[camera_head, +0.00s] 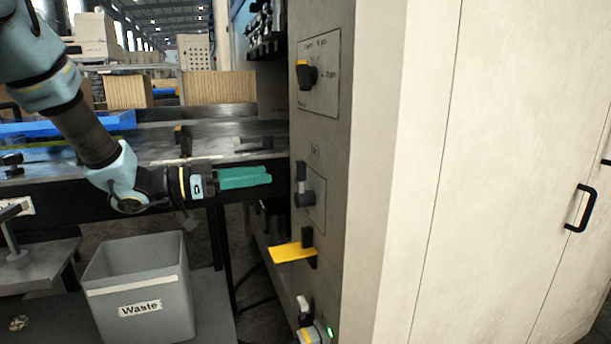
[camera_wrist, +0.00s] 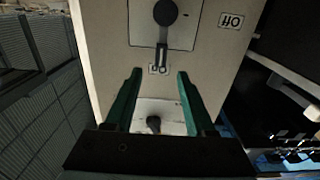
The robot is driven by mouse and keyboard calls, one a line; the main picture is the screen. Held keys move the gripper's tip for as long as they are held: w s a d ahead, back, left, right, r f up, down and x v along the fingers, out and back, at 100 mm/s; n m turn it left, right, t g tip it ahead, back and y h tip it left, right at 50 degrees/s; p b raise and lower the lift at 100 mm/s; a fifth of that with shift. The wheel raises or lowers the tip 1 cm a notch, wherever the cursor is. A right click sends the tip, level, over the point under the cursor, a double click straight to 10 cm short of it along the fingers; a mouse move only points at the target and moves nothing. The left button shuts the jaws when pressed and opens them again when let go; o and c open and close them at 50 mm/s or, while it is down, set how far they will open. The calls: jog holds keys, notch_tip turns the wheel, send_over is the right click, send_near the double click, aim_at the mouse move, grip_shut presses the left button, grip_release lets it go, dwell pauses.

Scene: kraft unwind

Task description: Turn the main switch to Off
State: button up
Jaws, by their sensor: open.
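The main switch (camera_head: 304,192) is a dark rotary knob with a bar handle on a grey plate, on the narrow face of the beige cabinet. Its handle points up, toward a small label (camera_head: 315,150). In the wrist view, which is upside down, the switch (camera_wrist: 166,14) is at the top, and its handle points down to that label (camera_wrist: 158,69). A second label, seemingly "Off" (camera_wrist: 231,20), is to its right there. My gripper (camera_head: 270,174) has teal fingers, is open and empty, and is left of the switch, apart from it. The fingers (camera_wrist: 158,73) frame the label.
Above the switch is a panel with a black-and-yellow knob (camera_head: 306,75). Below are a yellow lever (camera_head: 293,252) and a lower knob (camera_head: 312,334) beside a green light. A grey waste bin (camera_head: 140,292) stands below my arm. A dark table (camera_head: 215,148) lies behind it.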

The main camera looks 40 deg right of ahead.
aim_at(296, 170)
jog(key=p+x, duration=0.1)
jog(key=x, duration=0.8)
jog(key=shift+d+p, duration=0.3)
jog(key=shift+p, duration=0.05)
grip_shut()
dwell(0.9)
